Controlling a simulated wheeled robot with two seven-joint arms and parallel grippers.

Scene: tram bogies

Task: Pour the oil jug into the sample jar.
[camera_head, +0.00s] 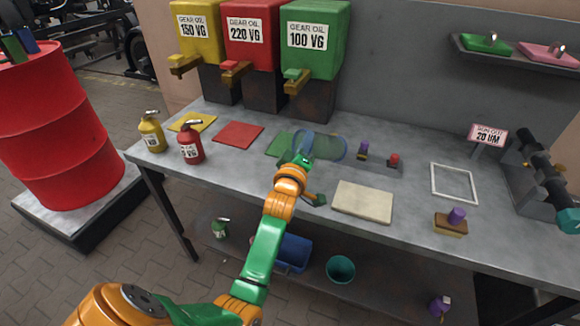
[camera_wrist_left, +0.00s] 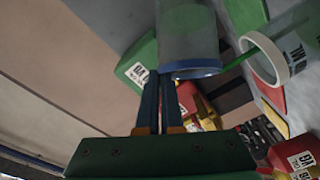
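The oil jug, a clear vessel with blue rims (camera_head: 328,147), is tipped onto its side above the back middle of the bench. It also shows in the left wrist view (camera_wrist_left: 188,40). My left gripper (camera_head: 302,158) is at its left end; the blue fingers (camera_wrist_left: 160,98) are close together at its rim, shut on it. A white-rimmed, labelled round vessel (camera_wrist_left: 285,62), seemingly the sample jar, is beside it in the wrist view. A green streak (camera_wrist_left: 236,60) runs between them, looking like oil. I cannot make the jar out separately in the head view. My right gripper is out of view.
Yellow (camera_head: 151,135) and red (camera_head: 190,147) labelled jugs stand at the bench's left. Gear oil tanks (camera_head: 312,40) stand behind. A pale board (camera_head: 362,201), white frame (camera_head: 454,183) and purple-topped block (camera_head: 451,223) lie to the right. A red drum (camera_head: 60,130) stands left.

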